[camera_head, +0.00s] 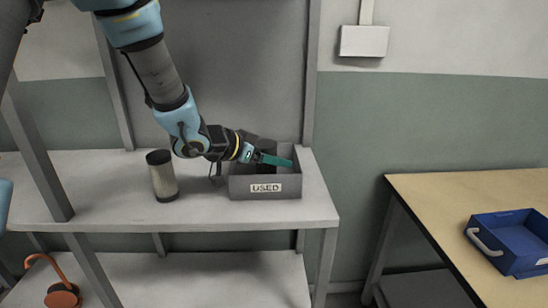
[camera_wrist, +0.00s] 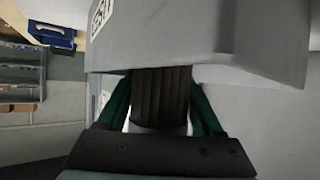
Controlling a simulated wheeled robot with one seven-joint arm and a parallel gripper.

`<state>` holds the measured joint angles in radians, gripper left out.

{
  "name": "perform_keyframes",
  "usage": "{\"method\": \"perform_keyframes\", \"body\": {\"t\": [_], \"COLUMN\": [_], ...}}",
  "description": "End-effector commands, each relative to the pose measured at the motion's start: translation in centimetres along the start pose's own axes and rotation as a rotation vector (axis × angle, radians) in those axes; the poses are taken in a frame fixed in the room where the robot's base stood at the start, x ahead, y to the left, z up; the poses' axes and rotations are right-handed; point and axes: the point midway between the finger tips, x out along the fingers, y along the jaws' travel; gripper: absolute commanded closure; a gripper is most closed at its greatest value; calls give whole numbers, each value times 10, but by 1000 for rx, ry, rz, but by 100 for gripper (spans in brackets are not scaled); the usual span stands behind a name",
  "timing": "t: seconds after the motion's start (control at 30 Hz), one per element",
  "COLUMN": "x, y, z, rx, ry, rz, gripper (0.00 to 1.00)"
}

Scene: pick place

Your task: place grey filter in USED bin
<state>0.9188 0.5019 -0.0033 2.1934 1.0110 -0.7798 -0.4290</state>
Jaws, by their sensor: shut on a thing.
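My gripper (camera_head: 277,159) is shut on the grey filter (camera_wrist: 160,95), a dark ribbed cylinder with a pale band near the palm. In the wrist view, the teal fingers stand on both sides of it. In the head view, the filter's dark part (camera_head: 266,146) shows at the USED bin (camera_head: 238,188), partly behind the gripper. The bin is a grey open box with a white USED label on its front. It also shows in the wrist view (camera_wrist: 200,35), where its wall hides the filter's far end. I cannot tell whether the filter touches the bin floor.
Another filter (camera_head: 163,178), with a dark top and pale body, stands upright on the shelf (camera_head: 110,200) left of the bin. A wooden table (camera_head: 430,200) with a blue tray (camera_head: 500,262) is at right. An orange object (camera_head: 62,296) lies on the lower shelf.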

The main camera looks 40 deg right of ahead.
Motion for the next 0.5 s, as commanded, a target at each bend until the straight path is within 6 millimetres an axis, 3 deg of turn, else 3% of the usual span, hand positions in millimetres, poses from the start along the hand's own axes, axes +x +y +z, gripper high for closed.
{"method": "perform_keyframes", "body": {"t": [0.1,0.13,0.37,0.5], "x": [2,1,1,1], "y": [0,0,0,0], "z": [3,2,2,2], "rx": [-1,0,0,0], "ry": [1,0,0,0], "rz": [0,0,0,0], "gripper": [97,29,3,2]}}
